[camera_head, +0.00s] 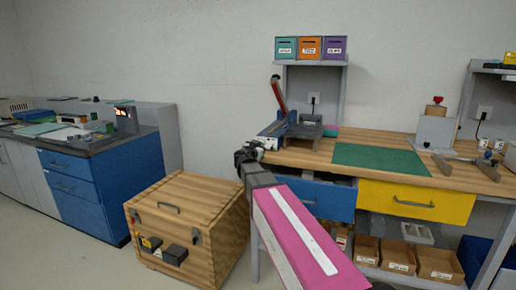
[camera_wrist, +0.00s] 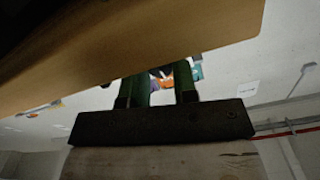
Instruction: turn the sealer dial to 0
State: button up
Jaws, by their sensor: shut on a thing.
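The sealer (camera_head: 275,129) is a blue device with a raised red-and-dark lever, standing at the left end of the wooden workbench. My gripper (camera_head: 245,156) is at the sealer's front left, by the bench edge. Its dark fingers (camera_wrist: 160,88) stand a little apart in the wrist view, shut on what appears to be the sealer dial. The dial is hidden by the gripper in the head view and too dark to make out in the wrist view, so its setting cannot be read.
The workbench (camera_head: 392,141) carries a green mat (camera_head: 380,158). Blue (camera_head: 322,199) and yellow (camera_head: 415,202) drawers sit below it. A wooden crate (camera_head: 183,213) stands on the floor left of my arm. Teal, orange and purple bins (camera_head: 311,48) sit on a shelf above.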

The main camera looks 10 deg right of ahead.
jog(key=n, duration=1.3)
jog(key=shift+n, duration=2.1)
jog(key=o, duration=0.9)
